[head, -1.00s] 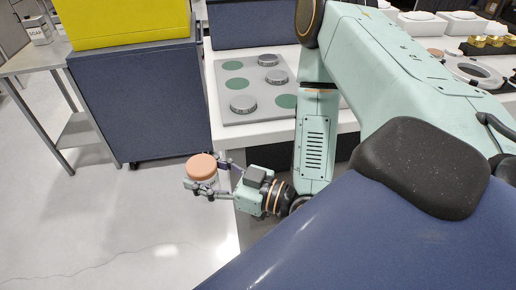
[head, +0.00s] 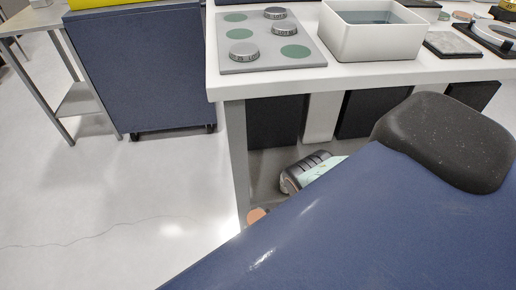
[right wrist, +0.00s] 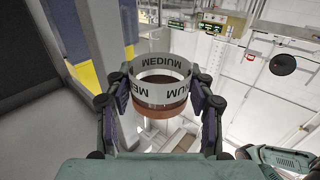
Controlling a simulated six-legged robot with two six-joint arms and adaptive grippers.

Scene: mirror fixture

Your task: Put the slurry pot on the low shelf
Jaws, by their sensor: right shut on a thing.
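The slurry pot (right wrist: 160,88) has a white band with the word MEDIUM and a terracotta lid. My right gripper (right wrist: 158,96) is shut on it, one finger on each side. In the head view only a bit of the terracotta lid of the pot (head: 257,215) shows, beside the bench leg; my blue body hides the rest and the gripper. Under the steel side table at the left is a low shelf (head: 85,100). Another low grey surface (head: 262,172) shows under the bench; I cannot tell which the task means. My left gripper is out of view.
The white bench (head: 300,82) has a grey leg (head: 238,150) close to the pot. Dark panels (head: 272,122) stand under it. A grey plate with round weights (head: 244,52) and a white basin (head: 372,40) are on top. A blue cabinet (head: 150,70) stands left; the floor before it is clear.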

